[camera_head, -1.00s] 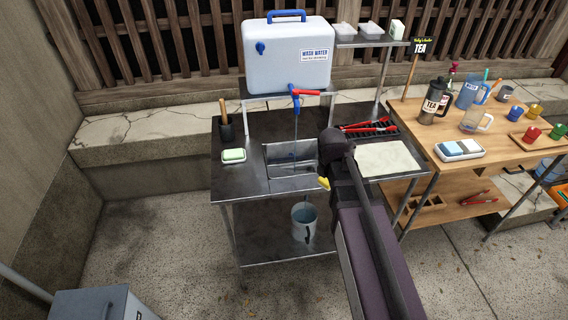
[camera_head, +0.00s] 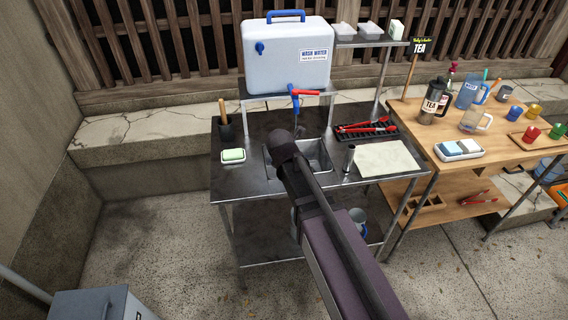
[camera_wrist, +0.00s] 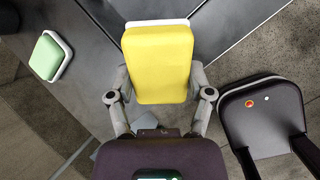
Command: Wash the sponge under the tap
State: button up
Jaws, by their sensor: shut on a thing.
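My gripper (camera_wrist: 161,84) is shut on a yellow sponge (camera_wrist: 158,62) with a pale backing, as the wrist view shows. In the head view my arm hides the gripper and the sponge; the arm's end is over the left front part of the sink (camera_head: 322,153). The tap (camera_head: 295,97), blue with a red lever (camera_head: 306,93), sticks out from the white wash water tank (camera_head: 288,58) above the sink. A thin line hangs below the tap; I cannot tell whether it reaches the sponge.
Green soap in a white dish (camera_head: 233,155) and a dark pot with a wooden handle (camera_head: 225,125) stand left of the sink. Right of it are a metal cylinder (camera_head: 349,158), red tongs on a black rack (camera_head: 365,128) and a pale board (camera_head: 388,158). A bucket (camera_head: 358,217) stands below.

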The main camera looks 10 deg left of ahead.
jog(key=shift+w, duration=0.15)
jog(key=w+f+b, duration=0.2)
jog(key=w+f, duration=0.1)
jog(key=w, duration=1)
jog(key=shift+w+d+b, duration=0.35)
jog(key=shift+b, duration=0.05)
dwell(0.7)
dwell(0.6)
jog(key=s, duration=0.8)
jog(key=shift+a, duration=0.25)
dwell(0.5)
jog(key=shift+r, duration=0.15)
dwell(1.5)
jog(key=shift+s+a+r+p, duration=0.1)
jog(key=shift+s+r+p, duration=0.9)
jog(key=shift+s, duration=0.25)
jog(key=shift+s+r+p, duration=0.95)
jog(key=shift+s+p, duration=0.05)
jog(key=shift+s, duration=0.25)
